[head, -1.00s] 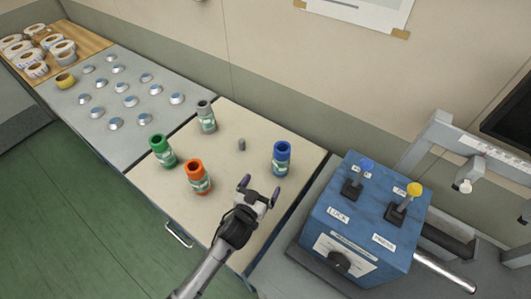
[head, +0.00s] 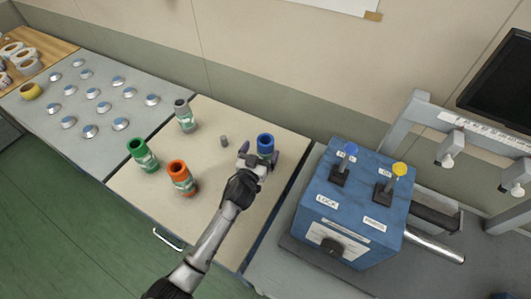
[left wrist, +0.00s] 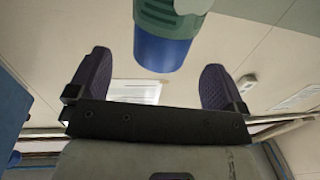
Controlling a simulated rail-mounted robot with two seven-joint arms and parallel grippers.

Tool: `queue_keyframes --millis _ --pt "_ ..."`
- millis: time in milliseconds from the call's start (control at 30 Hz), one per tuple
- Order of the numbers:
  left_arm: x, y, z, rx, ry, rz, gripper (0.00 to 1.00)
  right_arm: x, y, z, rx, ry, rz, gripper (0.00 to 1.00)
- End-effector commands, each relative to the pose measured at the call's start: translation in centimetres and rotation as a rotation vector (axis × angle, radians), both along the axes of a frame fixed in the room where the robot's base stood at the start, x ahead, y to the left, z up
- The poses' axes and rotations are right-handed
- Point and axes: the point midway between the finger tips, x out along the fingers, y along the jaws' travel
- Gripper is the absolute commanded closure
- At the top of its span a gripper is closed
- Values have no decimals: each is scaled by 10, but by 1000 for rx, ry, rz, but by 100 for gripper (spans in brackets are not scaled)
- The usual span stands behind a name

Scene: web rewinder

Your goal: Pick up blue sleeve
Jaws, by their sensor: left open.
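The blue sleeve (head: 265,142) stands upright near the right side of the beige cabinet top, its lower part hidden behind my left gripper (head: 257,156). The gripper is open, with its fingers at the near side of the sleeve. In the left wrist view the blue sleeve (left wrist: 162,52) shows its blue end and a green band at the top of the picture. It is ahead of and between the two spread purple fingers, with a gap on each side. I see no contact. My right gripper is in neither view.
An orange sleeve (head: 181,177), a green sleeve (head: 141,153) and a grey sleeve (head: 184,116) stand to the left. A small grey peg (head: 224,141) is between them and the blue sleeve. A blue control box (head: 350,215) with levers stands right of the cabinet.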

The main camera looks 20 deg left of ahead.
Motion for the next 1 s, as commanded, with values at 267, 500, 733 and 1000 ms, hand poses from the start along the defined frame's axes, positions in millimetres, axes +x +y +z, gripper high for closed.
queue_keyframes --millis 267,500,733,1000 --pt "36 0 0 1 -1 0 3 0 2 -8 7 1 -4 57" --pt "48 -1 0 0 0 0 3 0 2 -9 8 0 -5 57" --pt "47 -1 0 0 0 0 7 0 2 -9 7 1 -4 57" --pt "47 -1 0 0 0 0 32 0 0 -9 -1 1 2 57"
